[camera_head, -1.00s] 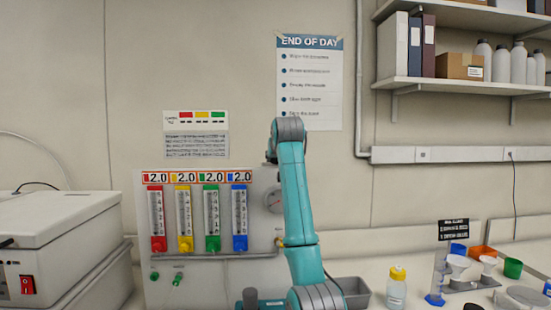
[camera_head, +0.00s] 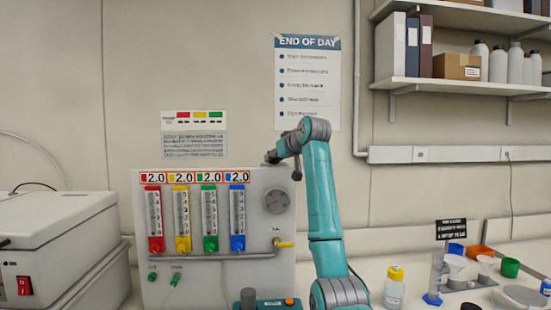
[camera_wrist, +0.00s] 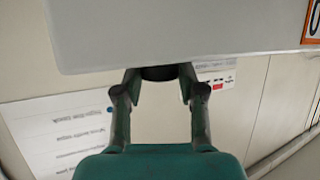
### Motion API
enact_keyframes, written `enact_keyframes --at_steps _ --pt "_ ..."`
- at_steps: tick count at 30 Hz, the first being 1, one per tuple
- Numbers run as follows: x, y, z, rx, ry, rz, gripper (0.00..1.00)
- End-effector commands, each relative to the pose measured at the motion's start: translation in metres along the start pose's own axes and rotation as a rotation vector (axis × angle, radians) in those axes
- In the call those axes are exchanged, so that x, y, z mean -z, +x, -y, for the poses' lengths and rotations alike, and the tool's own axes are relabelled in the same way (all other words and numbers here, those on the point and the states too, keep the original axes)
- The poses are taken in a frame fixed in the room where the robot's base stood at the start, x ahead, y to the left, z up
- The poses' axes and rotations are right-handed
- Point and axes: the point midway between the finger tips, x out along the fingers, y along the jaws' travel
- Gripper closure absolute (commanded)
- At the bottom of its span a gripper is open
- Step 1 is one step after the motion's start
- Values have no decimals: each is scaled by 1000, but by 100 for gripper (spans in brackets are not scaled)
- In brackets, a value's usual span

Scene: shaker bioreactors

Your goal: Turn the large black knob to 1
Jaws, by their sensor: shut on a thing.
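The large black knob (camera_wrist: 159,73) shows as a dark round piece at the edge of the grey panel box in the wrist view. The two fingers of my gripper (camera_wrist: 158,80) are on either side of it and shut on it. Most of the knob is hidden by the box, and its pointer and scale do not show. In the head view my gripper (camera_head: 270,158) is at the top edge of the grey panel (camera_head: 258,240), right of the number displays. The knob cannot be made out there.
A white box (camera_head: 60,240) stands left. A yellow-capped bottle (camera_head: 394,290) and funnels stand on the bench to the right.

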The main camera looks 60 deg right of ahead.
Motion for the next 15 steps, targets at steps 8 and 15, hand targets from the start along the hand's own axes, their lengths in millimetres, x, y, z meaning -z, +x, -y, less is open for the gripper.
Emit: enact_keyframes --at_steps 8,15 --pt "0 0 0 -1 1 1 35" --pt "0 0 0 -1 1 1 35"
